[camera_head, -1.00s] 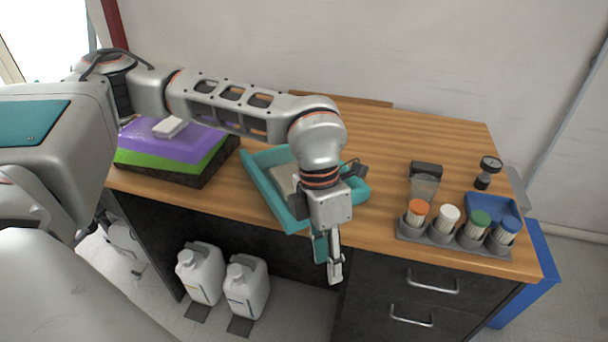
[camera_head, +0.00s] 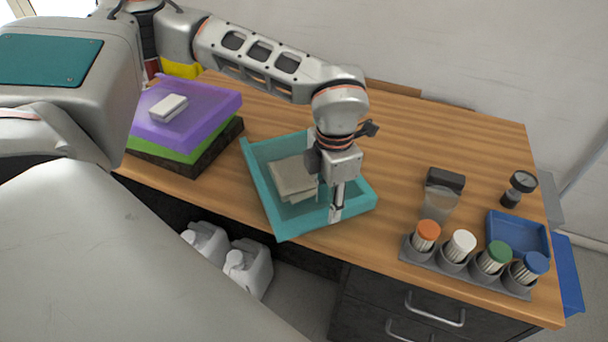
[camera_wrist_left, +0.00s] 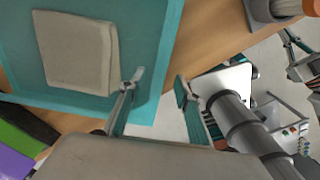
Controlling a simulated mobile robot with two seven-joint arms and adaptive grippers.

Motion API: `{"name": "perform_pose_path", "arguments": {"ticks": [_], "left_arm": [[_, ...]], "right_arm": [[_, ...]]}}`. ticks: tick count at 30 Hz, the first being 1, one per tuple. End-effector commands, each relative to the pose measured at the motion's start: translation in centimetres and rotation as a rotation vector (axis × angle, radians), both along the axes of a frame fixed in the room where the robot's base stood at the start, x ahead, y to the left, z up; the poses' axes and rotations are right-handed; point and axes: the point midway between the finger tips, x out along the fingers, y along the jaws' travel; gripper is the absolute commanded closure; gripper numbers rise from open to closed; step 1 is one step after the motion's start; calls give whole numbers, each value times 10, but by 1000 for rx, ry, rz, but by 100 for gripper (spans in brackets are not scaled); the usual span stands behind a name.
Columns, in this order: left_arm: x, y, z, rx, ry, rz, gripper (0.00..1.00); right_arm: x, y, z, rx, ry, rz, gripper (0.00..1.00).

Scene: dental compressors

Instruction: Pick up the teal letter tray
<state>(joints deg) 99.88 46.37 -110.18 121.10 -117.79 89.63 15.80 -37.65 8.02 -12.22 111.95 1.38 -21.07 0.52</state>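The teal letter tray (camera_head: 262,200) lies on the wooden desk with a beige stack of paper (camera_head: 292,178) in it. The tray (camera_wrist_left: 150,75) and the stack (camera_wrist_left: 78,52) also show in the left wrist view. My left gripper (camera_head: 329,203) points down at the tray's near right side. In the left wrist view my left gripper (camera_wrist_left: 158,85) is open, with one finger over the tray and the other beyond its outer edge. Nothing is clasped between the fingers. The exact finger depth against the wall is unclear.
A purple tray (camera_head: 190,112) with a white box (camera_head: 169,108) sits on a green one at the left. A grey holder with several capped tubes (camera_head: 460,244), a blue tray (camera_head: 518,232) and a dark-topped container (camera_head: 440,190) stand at the right. White jugs (camera_head: 250,268) are below.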

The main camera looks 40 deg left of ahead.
Motion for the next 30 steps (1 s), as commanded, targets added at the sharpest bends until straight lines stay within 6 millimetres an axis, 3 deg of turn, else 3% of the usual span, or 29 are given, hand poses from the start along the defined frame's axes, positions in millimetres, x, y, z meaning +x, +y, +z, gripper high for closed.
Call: {"name": "perform_pose_path", "arguments": {"ticks": [7,16,20,30], "left_arm": [[1,0,-33,2,3,1,67],[2,0,-38,-1,-1,1,67],[2,0,-38,0,0,1,98],[2,0,-37,0,-1,1,100]], "right_arm": [[7,0,9,1,-15,-1,100],[9,1,14,3,-23,0,100],[9,0,14,3,-23,0,100],[8,0,10,1,-18,-1,100]]}}
